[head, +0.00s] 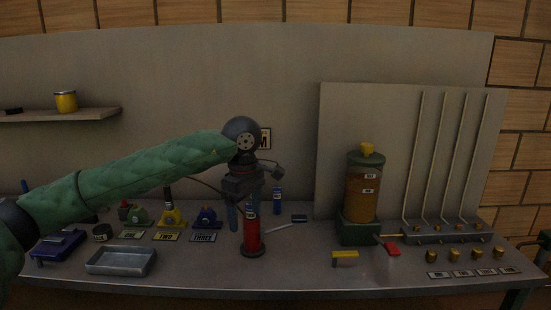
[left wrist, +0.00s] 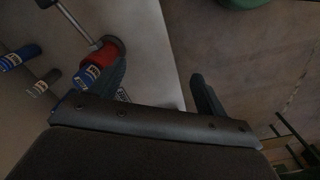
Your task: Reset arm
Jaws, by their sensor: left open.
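My left arm comes in from the left in the head view, and my left gripper (head: 243,212) points down over the bench. Its two dark fingers are apart, and they also show spread in the left wrist view (left wrist: 162,88) with nothing between them. A red cylinder (head: 252,236) with a dark base and blue top stands upright at the gripper. In the left wrist view the red cylinder (left wrist: 103,54) is beside the left-hand finger, which partly covers it. I cannot tell whether they touch. My right gripper is not in view.
The bench holds a metal tray (head: 121,261), yellow (head: 171,217) and blue (head: 206,217) devices, and a blue bottle (head: 278,201). An amber tank (head: 363,190) on a green base stands right of the gripper, before an upright panel (head: 330,130). A shelf (head: 60,115) is back left.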

